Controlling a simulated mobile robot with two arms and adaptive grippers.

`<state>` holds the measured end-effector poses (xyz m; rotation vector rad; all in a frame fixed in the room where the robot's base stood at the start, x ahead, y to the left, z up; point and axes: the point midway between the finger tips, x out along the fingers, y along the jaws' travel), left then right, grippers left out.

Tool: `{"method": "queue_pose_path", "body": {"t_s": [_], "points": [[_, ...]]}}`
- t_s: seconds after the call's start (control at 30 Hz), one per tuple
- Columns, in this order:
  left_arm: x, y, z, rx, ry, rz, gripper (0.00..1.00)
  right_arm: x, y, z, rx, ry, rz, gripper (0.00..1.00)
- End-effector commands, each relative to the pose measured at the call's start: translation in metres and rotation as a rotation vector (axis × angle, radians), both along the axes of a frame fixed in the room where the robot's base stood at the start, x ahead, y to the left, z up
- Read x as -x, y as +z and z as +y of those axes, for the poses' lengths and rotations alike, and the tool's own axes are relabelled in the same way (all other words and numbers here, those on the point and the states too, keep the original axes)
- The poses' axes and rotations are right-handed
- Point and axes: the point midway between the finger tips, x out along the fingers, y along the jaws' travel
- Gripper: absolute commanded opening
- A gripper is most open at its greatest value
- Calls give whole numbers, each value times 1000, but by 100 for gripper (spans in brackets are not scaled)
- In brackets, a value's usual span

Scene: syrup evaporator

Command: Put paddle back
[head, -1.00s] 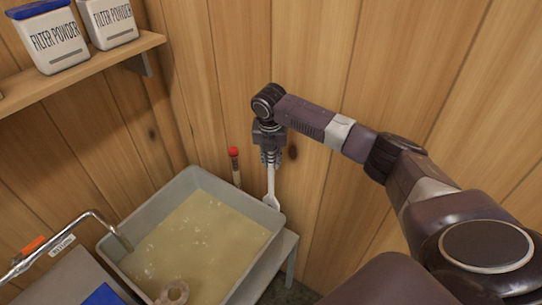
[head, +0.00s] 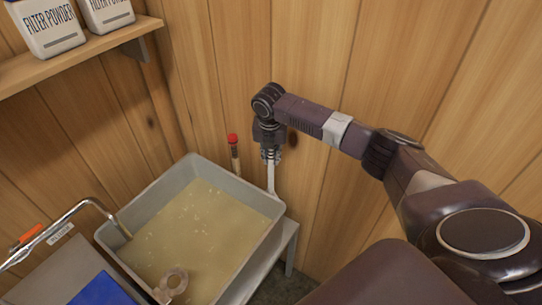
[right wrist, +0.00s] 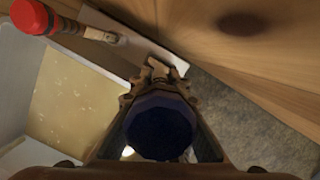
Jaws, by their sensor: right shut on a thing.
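My right gripper (head: 270,156) points down near the plank wall, just beyond the right far corner of the syrup tank (head: 242,192). It is shut on the pale paddle (head: 271,178), which hangs roughly upright beneath it. The paddle's lower part is hidden at the tank's rim, and I cannot tell whether it touches anything. In the right wrist view a dark blue round end (right wrist: 160,128) fills the space between the fingers. My left gripper is not in view.
A red-topped stick (head: 233,150) stands close to the left of my right gripper. A bent metal pipe (head: 70,219) is at left. A shelf with filter powder tubs (head: 48,30) is above left.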

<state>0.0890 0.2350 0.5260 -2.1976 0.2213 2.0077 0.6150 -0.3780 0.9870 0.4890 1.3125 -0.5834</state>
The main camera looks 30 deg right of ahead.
Motion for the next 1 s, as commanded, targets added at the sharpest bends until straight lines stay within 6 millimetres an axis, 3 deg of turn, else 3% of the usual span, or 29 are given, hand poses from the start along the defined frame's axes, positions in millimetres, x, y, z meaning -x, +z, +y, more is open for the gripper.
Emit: {"method": "queue_pose_path", "body": {"t_s": [1.0], "points": [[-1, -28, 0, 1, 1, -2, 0, -1, -57, 0, -1, 0, -1, 0]]}}
